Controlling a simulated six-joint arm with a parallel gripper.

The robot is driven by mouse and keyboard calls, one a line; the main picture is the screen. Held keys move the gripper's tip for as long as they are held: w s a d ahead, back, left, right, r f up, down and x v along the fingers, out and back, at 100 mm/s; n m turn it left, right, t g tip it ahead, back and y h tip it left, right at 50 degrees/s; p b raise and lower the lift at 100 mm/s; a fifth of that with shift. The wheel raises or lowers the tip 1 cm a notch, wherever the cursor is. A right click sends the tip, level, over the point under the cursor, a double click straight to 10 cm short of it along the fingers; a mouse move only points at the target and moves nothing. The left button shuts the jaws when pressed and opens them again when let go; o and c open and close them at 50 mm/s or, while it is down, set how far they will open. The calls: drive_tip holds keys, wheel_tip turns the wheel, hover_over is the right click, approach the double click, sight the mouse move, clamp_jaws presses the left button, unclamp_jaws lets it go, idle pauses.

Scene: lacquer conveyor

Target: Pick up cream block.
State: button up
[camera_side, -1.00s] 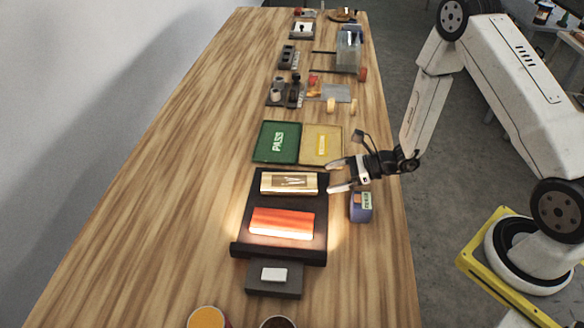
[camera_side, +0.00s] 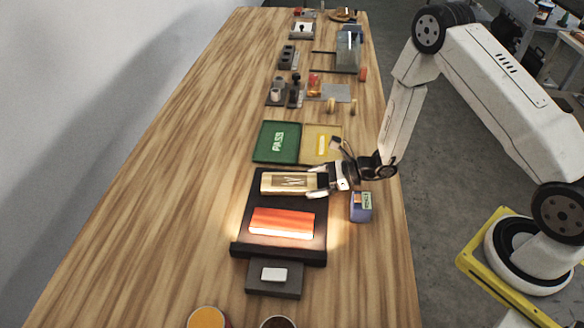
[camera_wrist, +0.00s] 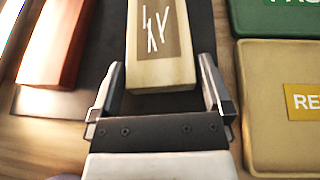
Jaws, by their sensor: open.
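The cream block (camera_side: 280,183) lies on the far part of the black conveyor (camera_side: 240,205). Its top carries a tan panel with white scratch-like marks. My gripper (camera_side: 316,180) is open at the block's right end. In the wrist view the cream block (camera_wrist: 160,72) has its near end between the two open fingers of my gripper (camera_wrist: 160,88). Gaps show on both sides, so the fingers do not look closed on it. An orange-red block (camera_side: 282,223) lies nearer on the same conveyor; it also shows at the upper left of the wrist view (camera_wrist: 55,42).
A green PASS tray (camera_side: 262,142) and a yellow tray (camera_side: 312,150) lie just beyond the conveyor. A small blue-purple device (camera_side: 360,207) stands right of it. A grey box with a white button (camera_side: 274,276) sits in front. The table's left side is clear.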

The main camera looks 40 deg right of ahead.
idle(0.3)
drive_tip(key=c, duration=1.1)
drive_tip(key=shift+o, duration=0.2)
drive_tip(key=shift+r, duration=0.2)
drive_tip(key=shift+r, duration=4.85)
